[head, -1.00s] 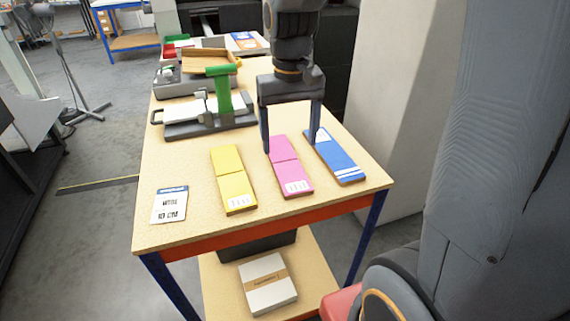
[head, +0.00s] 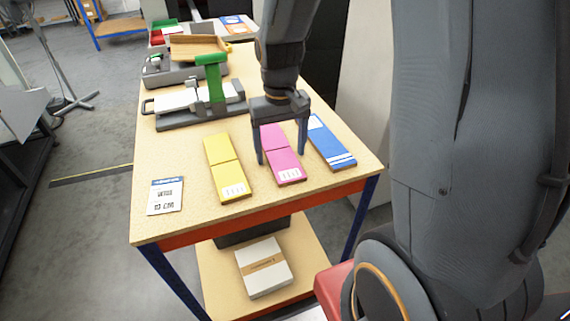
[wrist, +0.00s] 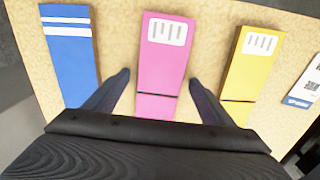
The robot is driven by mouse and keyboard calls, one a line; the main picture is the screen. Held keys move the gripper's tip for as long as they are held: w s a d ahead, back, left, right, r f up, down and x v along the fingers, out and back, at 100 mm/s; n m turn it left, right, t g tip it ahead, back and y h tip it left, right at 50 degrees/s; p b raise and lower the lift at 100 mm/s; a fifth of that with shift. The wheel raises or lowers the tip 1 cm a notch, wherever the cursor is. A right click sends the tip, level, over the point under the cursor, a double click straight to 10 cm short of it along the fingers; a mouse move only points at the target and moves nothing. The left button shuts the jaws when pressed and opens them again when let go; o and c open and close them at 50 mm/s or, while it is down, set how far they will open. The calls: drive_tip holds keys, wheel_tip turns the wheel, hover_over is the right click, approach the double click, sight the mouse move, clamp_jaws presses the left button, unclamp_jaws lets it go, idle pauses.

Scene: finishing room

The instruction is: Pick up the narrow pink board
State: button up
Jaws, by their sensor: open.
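The narrow pink board (head: 284,164) lies flat on the table between the yellow and blue boards. It has a dark line across it and a white label at its near end. It also shows in the wrist view (wrist: 162,62), at the middle top. My gripper (head: 281,158) is open above the pink board, one finger to each side of it. In the wrist view the fingertips of my gripper (wrist: 160,78) have the pink board between them, with bare table showing beside each edge. Nothing is held. Part of the board is hidden behind the gripper body.
The yellow board (head: 227,171) lies left of the pink one and the blue board (head: 333,148) right of it, with narrow gaps. A label card (head: 166,196) lies at the left. A grey device with a green upright (head: 215,85) stands behind. Bare tabletop (head: 190,218) lies in front.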

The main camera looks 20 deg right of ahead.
sight(281, 155)
drive_tip(key=c, duration=1.2)
drive_tip(key=shift+r, duration=0.15)
drive_tip(key=shift+r+b, duration=0.8)
drive_tip(key=shift+r, duration=4.1)
